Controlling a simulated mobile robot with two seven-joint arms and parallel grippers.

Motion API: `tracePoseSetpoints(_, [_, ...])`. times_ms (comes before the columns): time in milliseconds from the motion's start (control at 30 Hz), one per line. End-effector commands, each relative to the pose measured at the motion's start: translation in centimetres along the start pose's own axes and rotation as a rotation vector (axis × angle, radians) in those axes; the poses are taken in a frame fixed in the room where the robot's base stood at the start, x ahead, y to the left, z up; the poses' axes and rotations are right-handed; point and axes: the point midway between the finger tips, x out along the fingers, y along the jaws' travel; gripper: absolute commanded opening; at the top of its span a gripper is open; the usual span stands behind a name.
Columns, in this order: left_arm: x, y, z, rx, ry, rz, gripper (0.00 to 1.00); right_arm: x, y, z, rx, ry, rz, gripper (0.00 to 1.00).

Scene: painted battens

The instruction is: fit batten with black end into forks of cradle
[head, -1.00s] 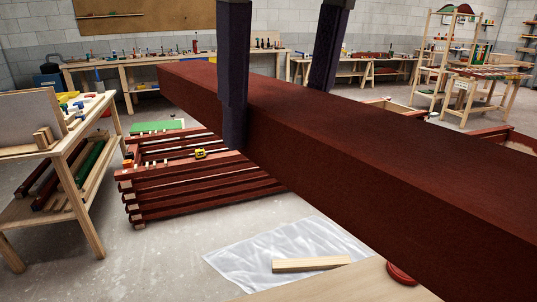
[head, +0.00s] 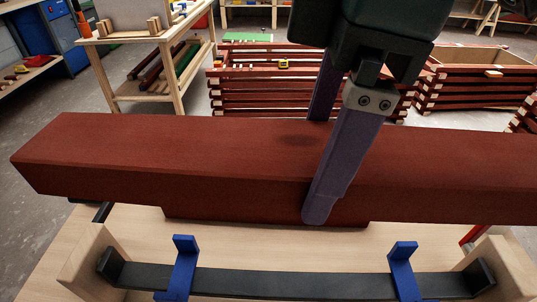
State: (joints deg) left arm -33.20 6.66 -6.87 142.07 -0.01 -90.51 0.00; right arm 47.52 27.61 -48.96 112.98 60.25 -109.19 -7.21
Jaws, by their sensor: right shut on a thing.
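A long dark red batten (head: 200,155) lies across the head view. Its left end is red, its right end runs out of the picture, and no black end shows. My right gripper (head: 320,168) is shut on the batten, one purple finger on the near side and one on the far side. The batten is over the far part of a pale wooden table. Nearer me is the cradle: two blue forks (head: 183,262), the other at the right (head: 403,265), along a dark bar (head: 290,282). The batten is apart from the forks. My left gripper is not in view.
Wooden blocks (head: 88,262) stand at both ends of the dark bar. A shorter red piece (head: 265,221) shows just under the batten; whether they touch is unclear. Beyond are stacked red slatted crates (head: 240,95) and a wooden shelf cart (head: 150,60).

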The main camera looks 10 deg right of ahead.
Motion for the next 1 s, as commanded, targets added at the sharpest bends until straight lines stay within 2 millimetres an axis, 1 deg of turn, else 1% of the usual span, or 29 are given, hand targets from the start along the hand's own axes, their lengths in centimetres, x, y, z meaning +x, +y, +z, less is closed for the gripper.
tracePoseSetpoints(167, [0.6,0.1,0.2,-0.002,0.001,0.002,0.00,2.3,-0.2,0.2,-0.042,0.004,-0.009,0.00])
tracePoseSetpoints(267, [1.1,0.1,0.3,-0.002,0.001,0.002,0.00,4.7,-0.3,0.6,-0.043,0.002,-0.011,0.00])
tracePoseSetpoints(500, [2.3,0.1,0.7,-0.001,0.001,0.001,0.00,11.2,-0.3,1.5,-0.042,0.002,-0.010,0.00])
tracePoseSetpoints(600, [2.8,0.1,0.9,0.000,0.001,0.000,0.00,13.4,-0.3,1.8,-0.043,0.003,-0.009,0.00])
tracePoseSetpoints(700, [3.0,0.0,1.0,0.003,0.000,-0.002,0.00,15.0,-0.3,2.1,-0.043,0.003,-0.007,0.00])
tracePoseSetpoints(900, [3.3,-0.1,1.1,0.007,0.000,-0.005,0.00,16.4,-0.2,2.2,-0.043,0.005,-0.005,0.00])
tracePoseSetpoints(1000, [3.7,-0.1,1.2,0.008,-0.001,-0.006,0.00,17.9,-0.3,2.5,-0.043,0.004,-0.007,0.00])
